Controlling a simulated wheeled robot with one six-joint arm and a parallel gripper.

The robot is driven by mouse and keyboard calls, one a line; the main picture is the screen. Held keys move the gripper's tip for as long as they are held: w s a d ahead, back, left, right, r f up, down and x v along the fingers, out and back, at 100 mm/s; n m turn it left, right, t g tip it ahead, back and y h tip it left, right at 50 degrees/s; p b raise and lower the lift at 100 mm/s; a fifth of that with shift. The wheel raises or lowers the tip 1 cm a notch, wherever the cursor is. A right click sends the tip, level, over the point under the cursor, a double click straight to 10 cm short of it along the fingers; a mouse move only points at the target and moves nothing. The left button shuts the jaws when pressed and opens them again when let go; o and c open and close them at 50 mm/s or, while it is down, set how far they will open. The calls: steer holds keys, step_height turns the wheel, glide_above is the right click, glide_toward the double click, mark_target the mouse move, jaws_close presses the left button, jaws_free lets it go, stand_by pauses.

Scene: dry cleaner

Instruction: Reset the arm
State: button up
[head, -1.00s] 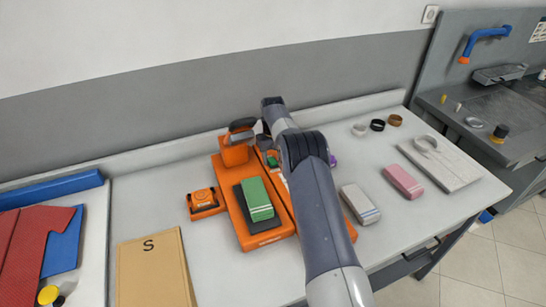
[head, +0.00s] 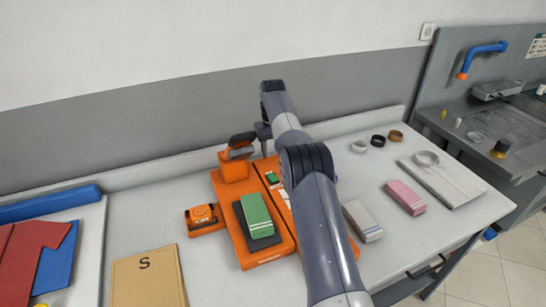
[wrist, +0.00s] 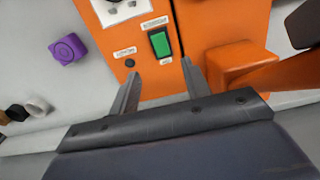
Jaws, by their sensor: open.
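My arm (head: 320,225) reaches forward over the white table and hides part of the orange machine (head: 228,205). My gripper (wrist: 160,72) is open and empty in the wrist view, its two fingers apart. Between and beyond the fingertips is the orange machine's face, with a green switch (wrist: 159,42) and small labels. The green switch also shows in the head view (head: 271,178), just left of my arm. Whether the fingers touch the machine is not clear, but a gap appears.
A green block (head: 256,212) lies on a dark pad on the machine. White (head: 363,220) and pink (head: 406,197) blocks lie to the right. An orange device (head: 204,217) and a tan S folder (head: 147,278) are at left. A purple knob (wrist: 68,49) shows in the wrist view.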

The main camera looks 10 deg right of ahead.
mark_target(273, 178)
stand_by(0.3)
step_height(273, 178, down, 10)
steer(key=shift+f+p, duration=0.25)
steer(key=shift+p, duration=0.85)
steer(key=shift+f+b, duration=0.25)
steer(key=shift+b, duration=0.1)
steer(key=shift+t, duration=0.3)
steer(key=shift+b, duration=0.3)
steer(key=shift+r+p, duration=0.2)
steer(key=shift+p, duration=0.3)
